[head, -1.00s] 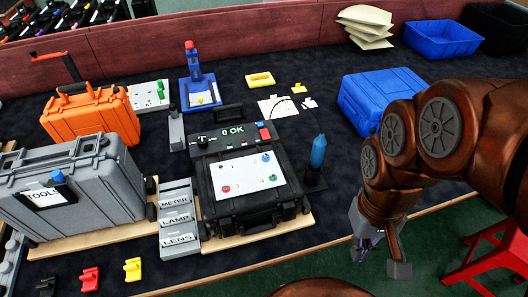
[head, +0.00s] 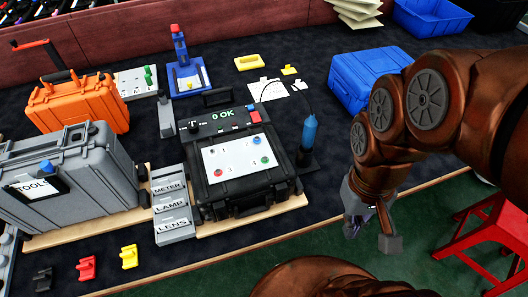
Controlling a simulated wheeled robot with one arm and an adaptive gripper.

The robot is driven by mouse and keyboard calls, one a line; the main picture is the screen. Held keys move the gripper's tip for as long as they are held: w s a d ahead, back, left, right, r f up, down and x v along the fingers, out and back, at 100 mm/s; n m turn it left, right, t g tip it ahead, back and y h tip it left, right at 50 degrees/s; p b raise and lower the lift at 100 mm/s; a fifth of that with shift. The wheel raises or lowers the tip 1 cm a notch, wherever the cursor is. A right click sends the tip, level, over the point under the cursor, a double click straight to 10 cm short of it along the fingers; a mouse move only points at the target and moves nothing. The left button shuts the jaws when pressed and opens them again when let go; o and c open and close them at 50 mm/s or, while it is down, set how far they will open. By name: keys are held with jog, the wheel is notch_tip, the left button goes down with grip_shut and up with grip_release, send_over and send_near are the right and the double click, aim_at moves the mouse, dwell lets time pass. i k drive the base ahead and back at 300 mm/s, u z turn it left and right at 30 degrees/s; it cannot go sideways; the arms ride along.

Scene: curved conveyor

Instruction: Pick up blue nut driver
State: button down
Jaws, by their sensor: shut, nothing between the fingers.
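A blue-handled tool, which looks like the blue nut driver (head: 310,131), stands upright in a dark stand (head: 306,158) to the right of the black case. Its shaft is hidden. My gripper (head: 371,228) hangs at the right, past the table's front edge and over the green floor. It is shut and empty, lower in the picture and to the right of the blue tool, clearly apart from it.
A black case (head: 228,203) with a white panel stands left of the blue tool. A blue case (head: 345,82) lies behind my arm. A grey tool case (head: 85,190) and grey labelled bins (head: 172,210) are on the left. A red stool (head: 480,228) stands on the floor at right.

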aim_at(310, 125)
jog(key=u, duration=2.6)
jog(key=k, duration=1.3)
jog(key=u, duration=0.2)
